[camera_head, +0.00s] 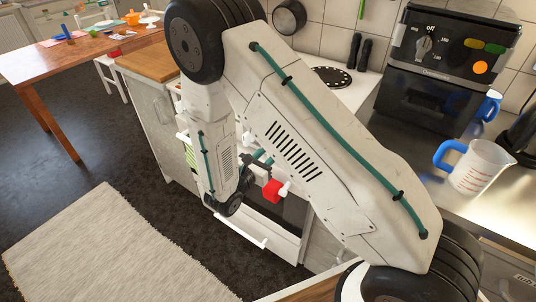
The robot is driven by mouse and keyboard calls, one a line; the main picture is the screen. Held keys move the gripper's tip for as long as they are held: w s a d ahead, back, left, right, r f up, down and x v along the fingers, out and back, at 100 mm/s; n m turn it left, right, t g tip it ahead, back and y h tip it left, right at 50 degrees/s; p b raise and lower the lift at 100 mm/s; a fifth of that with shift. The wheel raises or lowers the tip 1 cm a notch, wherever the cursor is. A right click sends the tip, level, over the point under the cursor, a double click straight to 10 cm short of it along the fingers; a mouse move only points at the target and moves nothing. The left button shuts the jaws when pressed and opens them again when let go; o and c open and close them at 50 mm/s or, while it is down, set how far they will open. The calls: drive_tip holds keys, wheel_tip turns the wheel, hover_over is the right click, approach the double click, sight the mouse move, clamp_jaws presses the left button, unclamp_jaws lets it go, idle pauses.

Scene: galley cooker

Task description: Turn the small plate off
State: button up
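My arm crosses the middle of the view and hides most of the white cooker (268,237). A dark round plate with pale dots (332,77) lies on the white top behind the arm; I cannot tell whether it is the small plate. My gripper (266,181) points towards the cooker front, beside a red block and a small white knob-like piece (285,188). I cannot tell whether it touches them or how its fingers stand. The cooker's other controls are hidden.
A black appliance (441,65) with a dial marked "off" stands on the steel counter at the right. A wooden table (40,68) is at left. Floor and a pale rug (105,248) lie clear.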

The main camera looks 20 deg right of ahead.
drive_tip(key=shift+s, duration=0.1)
drive_tip(key=o, duration=0.7)
drive_tip(key=v, duration=0.7)
drive_tip(key=shift+s+a, duration=0.2)
drive_tip(key=shift+a, duration=0.05)
